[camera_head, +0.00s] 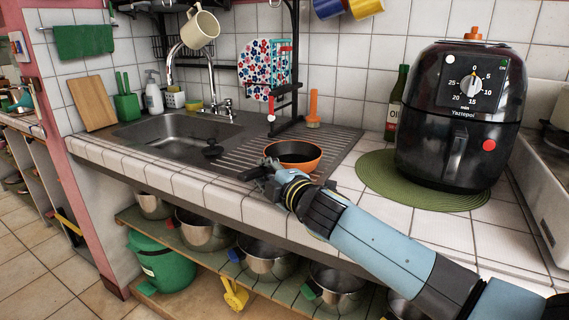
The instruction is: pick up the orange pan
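The orange pan (293,164) has a dark inside and sits upright on the ribbed drainboard to the right of the sink. No handle of it shows clearly. My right gripper (256,174) is dark and is at the pan's near left side, low over the tiled counter edge. It overlaps or nearly meets the pan's rim in the picture, and I cannot tell if they touch. Its fingers are small and dark, so I cannot tell if they are open or shut. My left gripper is not in view.
A black air fryer (462,115) stands on a green round mat (378,183) at the right. A dark rack post (293,70) rises behind the pan, beside an orange brush (312,108). The sink (178,135) is at the left. Metal pots (265,258) fill the shelf below.

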